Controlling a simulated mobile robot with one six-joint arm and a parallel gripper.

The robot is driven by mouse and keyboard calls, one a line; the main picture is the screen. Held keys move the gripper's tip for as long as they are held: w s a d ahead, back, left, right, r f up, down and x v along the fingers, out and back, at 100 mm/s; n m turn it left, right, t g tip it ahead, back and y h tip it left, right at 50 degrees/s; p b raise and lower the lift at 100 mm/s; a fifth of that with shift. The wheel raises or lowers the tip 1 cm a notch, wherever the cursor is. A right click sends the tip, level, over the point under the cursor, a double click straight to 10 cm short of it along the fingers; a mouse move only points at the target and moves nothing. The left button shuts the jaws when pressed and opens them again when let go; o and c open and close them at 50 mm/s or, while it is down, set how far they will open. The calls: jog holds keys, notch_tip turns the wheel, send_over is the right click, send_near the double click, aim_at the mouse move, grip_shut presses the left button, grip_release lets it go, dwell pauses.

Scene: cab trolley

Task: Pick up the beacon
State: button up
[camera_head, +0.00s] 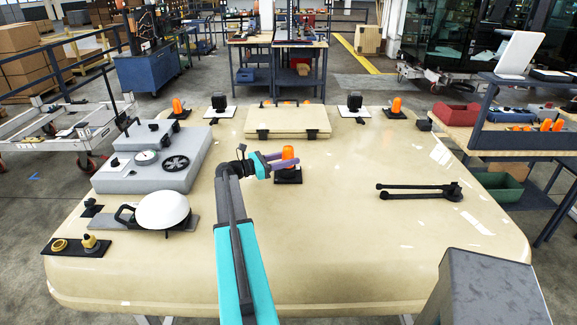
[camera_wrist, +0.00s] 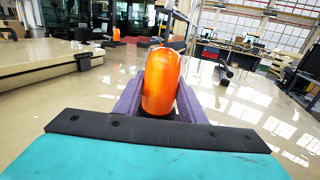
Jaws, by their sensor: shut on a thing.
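The orange beacon (camera_head: 288,154) stands upright on a small black base plate (camera_head: 288,176) near the middle of the cream cab roof (camera_head: 330,230). My gripper (camera_head: 284,159) reaches it from the left, with its purple fingers on either side of the orange dome. In the wrist view the beacon (camera_wrist: 162,82) fills the gap between the two fingers (camera_wrist: 160,100), and the gripper is shut on it. The lower part of the beacon is hidden behind the black palm edge in that view. In the head view the beacon looks still at its base plate.
A grey panel (camera_head: 135,178) with a dial and a white dome (camera_head: 163,210) lie to the left. A raised cream hatch (camera_head: 288,121) is behind. Other orange beacons (camera_head: 396,105) stand at the back edge. A black wiper arm (camera_head: 420,191) lies right. The front roof is clear.

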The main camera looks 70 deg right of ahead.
aim_at(288, 146)
jog(key=shift+r+b, duration=0.9)
jog(key=shift+r, duration=2.85)
